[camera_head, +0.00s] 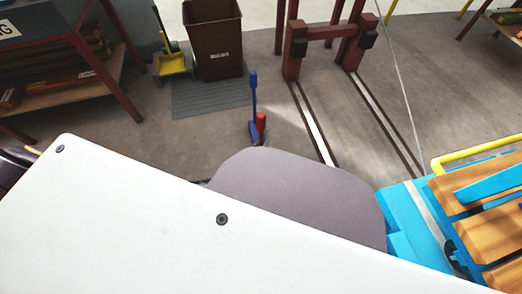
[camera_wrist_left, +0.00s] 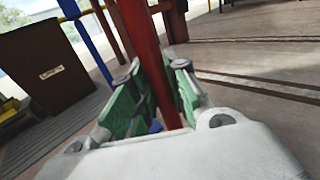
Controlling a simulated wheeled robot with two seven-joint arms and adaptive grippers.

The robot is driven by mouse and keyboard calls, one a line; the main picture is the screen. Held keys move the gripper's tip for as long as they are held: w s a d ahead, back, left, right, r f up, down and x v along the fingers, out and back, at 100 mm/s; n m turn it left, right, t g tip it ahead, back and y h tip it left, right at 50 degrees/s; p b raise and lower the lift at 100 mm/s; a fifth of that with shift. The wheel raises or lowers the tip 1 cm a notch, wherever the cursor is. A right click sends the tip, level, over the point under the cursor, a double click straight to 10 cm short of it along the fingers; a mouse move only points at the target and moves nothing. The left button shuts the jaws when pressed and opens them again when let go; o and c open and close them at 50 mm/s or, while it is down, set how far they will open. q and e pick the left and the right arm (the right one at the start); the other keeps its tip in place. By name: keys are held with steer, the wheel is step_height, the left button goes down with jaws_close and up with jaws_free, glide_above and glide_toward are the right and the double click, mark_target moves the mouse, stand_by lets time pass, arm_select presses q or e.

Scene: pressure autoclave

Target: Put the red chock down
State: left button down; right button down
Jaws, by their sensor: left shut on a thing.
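The red chock shows in the left wrist view as a long red bar (camera_wrist_left: 150,60), tilted a little from upright, between the green pads of my left gripper (camera_wrist_left: 153,90). The gripper is shut on it. The bar's top runs out of the picture and its lower end is hidden behind the white gripper housing. In the head view a small red piece (camera_head: 261,122) shows just beyond my arm; it may be the same chock. My left gripper's fingers are hidden there behind white and grey covers. My right gripper is not in view.
A blue upright piece (camera_head: 253,95) stands close behind the red piece. A brown bin (camera_head: 214,45) stands on a grey mat. Floor rails (camera_head: 312,125) lead to a red frame (camera_head: 325,32). A blue cart (camera_head: 410,235) with wooden slats is at right. Floor around the rails is clear.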

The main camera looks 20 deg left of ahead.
arm_select(q)
steer(key=shift+w, duration=0.1)
steer(key=shift+f+b, duration=1.25)
steer(key=shift+f, duration=0.6)
steer(key=c, duration=1.4)
jaws_free()
steer(key=shift+f, duration=0.1)
